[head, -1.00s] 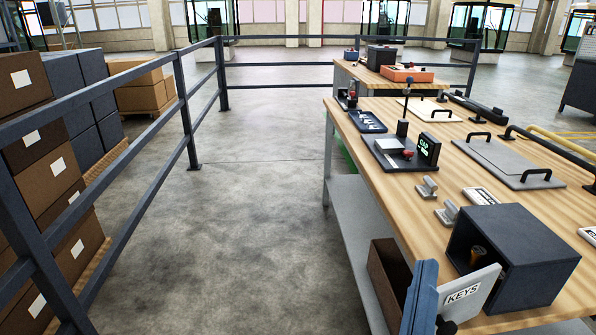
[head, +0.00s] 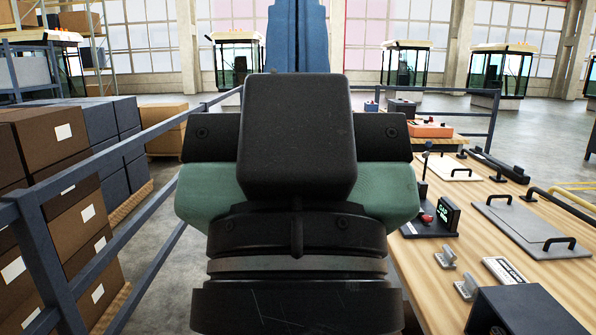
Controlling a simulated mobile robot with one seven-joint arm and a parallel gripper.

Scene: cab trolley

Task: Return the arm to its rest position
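My gripper (head: 296,22) fills the middle of the head view, seen from behind with its hand close to the camera. Its two blue fingers point up and appear to lie together. A black block covers their lower part. Nothing shows between the fingers, though the far side is hidden. My green-sided hand and black wrist hide the floor gap and the workbench's near left edge. The gripper appears clear of the bench and touches nothing visible.
The wooden workbench (head: 482,190) stands at right with a dark box (head: 525,311), a grey handled panel (head: 530,228) and a small device with a lit display (head: 440,214). A metal railing (head: 112,157) and stacked cartons (head: 50,140) stand at left.

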